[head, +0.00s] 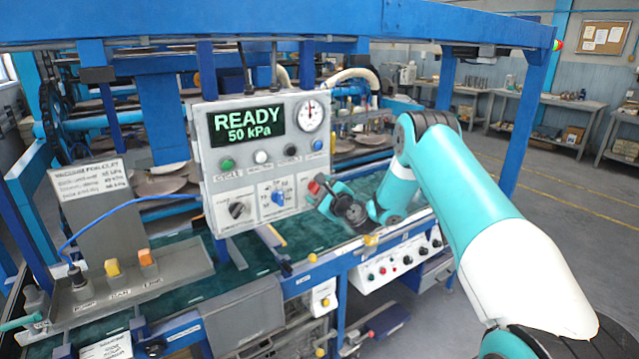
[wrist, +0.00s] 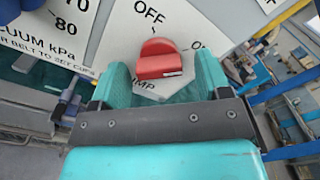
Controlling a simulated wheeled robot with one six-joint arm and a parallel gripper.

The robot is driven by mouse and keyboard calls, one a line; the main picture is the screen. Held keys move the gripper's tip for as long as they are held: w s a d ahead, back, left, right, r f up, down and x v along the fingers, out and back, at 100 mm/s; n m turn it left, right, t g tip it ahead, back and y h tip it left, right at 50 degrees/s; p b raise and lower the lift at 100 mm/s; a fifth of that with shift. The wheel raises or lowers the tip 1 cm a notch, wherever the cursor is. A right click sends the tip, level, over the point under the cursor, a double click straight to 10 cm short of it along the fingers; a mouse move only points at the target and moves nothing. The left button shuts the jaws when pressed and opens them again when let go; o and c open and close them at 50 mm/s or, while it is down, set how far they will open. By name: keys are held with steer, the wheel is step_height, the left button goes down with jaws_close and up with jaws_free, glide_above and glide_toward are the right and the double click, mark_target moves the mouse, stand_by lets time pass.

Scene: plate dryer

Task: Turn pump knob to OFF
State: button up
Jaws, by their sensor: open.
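The red pump knob (wrist: 160,58) sits on a pale plate in the wrist view. OFF is printed above it, a partly hidden label starting with O is at its right, and the pump lettering below is partly covered. I cannot tell for sure which mark the knob points at. My gripper (wrist: 161,78) is open, one teal finger on each side of the knob with a gap. In the head view my gripper (head: 327,195) is at the right edge of the grey control panel (head: 215,170), with the red knob (head: 314,187) just showing at its tip.
The panel display (head: 247,125) reads READY 50 kPa, with a gauge (head: 311,115) beside it. A blue knob (head: 278,198) and a black knob (head: 238,210) are left of my gripper. Buttons sit above them. A blue post (head: 530,90) stands at the right; open floor lies beyond.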

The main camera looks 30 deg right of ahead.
steer(key=shift+w, duration=0.3)
steer(key=c, duration=0.9)
